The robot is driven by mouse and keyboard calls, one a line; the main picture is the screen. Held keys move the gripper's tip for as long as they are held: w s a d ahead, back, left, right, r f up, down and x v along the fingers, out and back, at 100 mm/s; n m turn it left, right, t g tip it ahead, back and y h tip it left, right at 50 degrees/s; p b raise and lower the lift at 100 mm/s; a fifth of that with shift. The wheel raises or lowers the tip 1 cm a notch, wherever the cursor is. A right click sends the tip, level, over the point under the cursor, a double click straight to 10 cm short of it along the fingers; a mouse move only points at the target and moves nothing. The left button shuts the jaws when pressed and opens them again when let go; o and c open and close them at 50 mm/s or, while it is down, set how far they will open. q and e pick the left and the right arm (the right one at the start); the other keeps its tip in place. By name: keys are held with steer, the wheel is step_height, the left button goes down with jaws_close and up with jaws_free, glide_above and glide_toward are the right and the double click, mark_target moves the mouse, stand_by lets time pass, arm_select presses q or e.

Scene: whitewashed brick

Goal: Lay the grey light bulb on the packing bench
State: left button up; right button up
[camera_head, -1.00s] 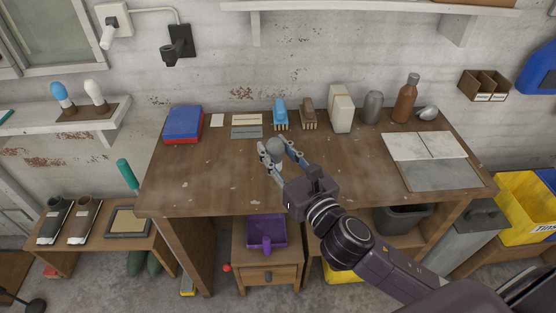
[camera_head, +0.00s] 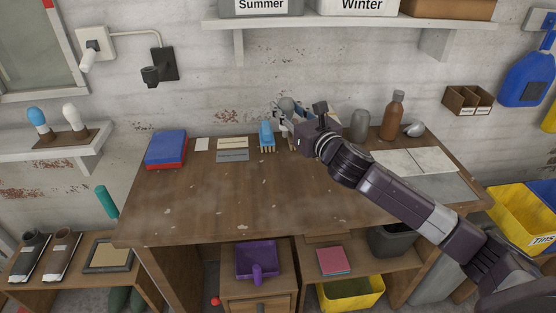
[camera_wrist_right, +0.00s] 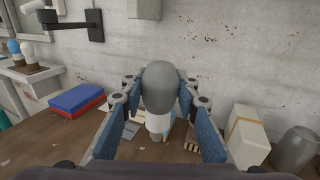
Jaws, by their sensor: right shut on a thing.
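My right gripper (camera_head: 288,113) is shut on the grey light bulb (camera_wrist_right: 160,86). In the right wrist view the bulb stands between the two blue finger pads, grey globe up and white base down. In the head view the grey globe (camera_head: 287,104) shows above the back edge of the packing bench (camera_head: 230,200), near the wall. The bulb looks held above the bench top; the exact height is hard to tell. My left gripper is not in view.
Along the bench's back stand a blue-and-red box (camera_head: 166,148), cards (camera_head: 233,149), a blue brush (camera_head: 266,137), a grey canister (camera_head: 360,125) and a brown bottle (camera_head: 393,117). Pale and grey tiles (camera_head: 415,162) lie at right. The bench's middle and front left are clear.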

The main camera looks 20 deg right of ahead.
step_height(320, 180, down, 14)
steer(key=shift+b, duration=0.45)
steer(key=shift+f, duration=0.1)
steer(key=o, duration=1.1)
steer(key=shift+r, duration=0.2)
steer(key=shift+s+f, duration=0.15)
steer(key=shift+s, duration=0.2)
steer(key=s, duration=0.3)
steer(key=s+b, duration=0.1)
steer(key=s, duration=0.3)
steer(key=s+d, duration=0.1)
steer(key=s, duration=0.3)
steer(key=shift+s+b, duration=0.2)
steer(key=shift+b, duration=0.15)
